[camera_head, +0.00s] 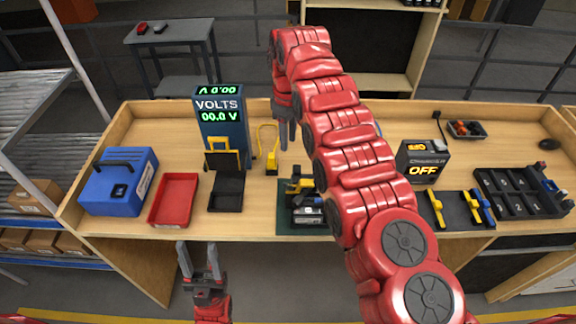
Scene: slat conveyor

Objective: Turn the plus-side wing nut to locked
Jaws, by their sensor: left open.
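I cannot clearly make out a wing nut or a plus mark at this size. A small device with yellow and dark parts (299,187) sits on a dark green mat (290,226), partly hidden behind my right arm. My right arm crosses the middle of the bench. My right gripper (284,140) points down at the back of the bench, beyond the mat; whether its fingers are apart is unclear. My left gripper (202,262) is open and empty, in front of the bench's front edge, low in the view.
On the wooden bench stand a blue case (118,182), a red tray (174,200), a black open box (227,191), a voltmeter reading 00.0 V (221,125), a yellow looped part (270,160), an OFF charger (423,160) and a black slotted rack (515,192).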

